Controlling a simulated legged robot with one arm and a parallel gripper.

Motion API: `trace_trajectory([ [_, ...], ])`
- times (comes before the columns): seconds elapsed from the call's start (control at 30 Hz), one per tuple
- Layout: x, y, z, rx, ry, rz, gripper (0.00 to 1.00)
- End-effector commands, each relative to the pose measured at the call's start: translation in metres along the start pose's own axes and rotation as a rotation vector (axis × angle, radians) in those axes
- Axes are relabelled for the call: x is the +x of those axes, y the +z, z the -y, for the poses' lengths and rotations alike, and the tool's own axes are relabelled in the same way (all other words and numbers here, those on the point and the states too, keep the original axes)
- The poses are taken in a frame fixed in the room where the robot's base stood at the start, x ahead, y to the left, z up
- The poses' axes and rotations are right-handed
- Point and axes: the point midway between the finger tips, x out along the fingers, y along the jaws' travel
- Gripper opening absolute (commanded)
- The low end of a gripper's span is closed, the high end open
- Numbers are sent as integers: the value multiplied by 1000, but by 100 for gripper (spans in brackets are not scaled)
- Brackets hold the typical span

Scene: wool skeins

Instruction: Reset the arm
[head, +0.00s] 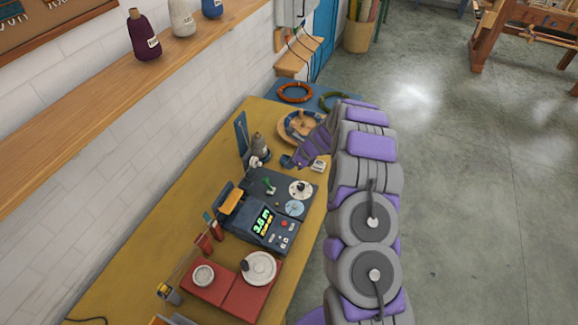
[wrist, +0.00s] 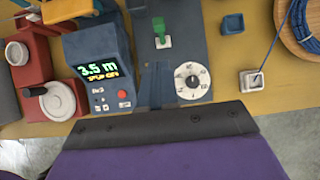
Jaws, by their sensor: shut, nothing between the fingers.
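My arm reaches up the right side of the head view and bends left at its top. My gripper (head: 289,161) is over the table's right part, beyond the dark machine (head: 262,238). The machine's display (wrist: 99,71) reads 3.5 m in green. I cannot tell whether the fingers touch the machine.
The yellow table (head: 130,270) runs along the white wall. A red stand (head: 232,292) with a round white plate is nearer. A shelf (head: 90,95) holds yarn cones.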

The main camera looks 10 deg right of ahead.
Motion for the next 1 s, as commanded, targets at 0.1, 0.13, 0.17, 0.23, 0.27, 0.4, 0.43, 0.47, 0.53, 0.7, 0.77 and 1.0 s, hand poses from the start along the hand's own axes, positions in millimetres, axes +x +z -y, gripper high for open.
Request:
trace_trajectory([
  [0.1, 0, 0, 0, 0, 0, 0, 0],
  [0.13, 0, 0, 0, 0, 1, 0, 0],
  [0.17, 0, 0, 0, 0, 1, 0, 0],
  [0.23, 0, 0, 0, 0, 1, 0, 0],
  [0.27, 0, 0, 0, 0, 1, 0, 0],
  [0.4, 0, 0, 0, 1, 1, 0, 0],
  [0.43, 0, 0, 0, 0, 1, 0, 0],
  [0.47, 0, 0, -1, -1, 1, 0, 0],
  [0.53, -2, 3, -3, -17, 5, 2, 0],
  [0.7, -21, 24, -28, -154, 43, 6, 0],
  [0.77, -33, 36, -42, -235, 62, 8, 0],
  [1.0, -82, 62, -108, -577, 154, 2, 0],
])
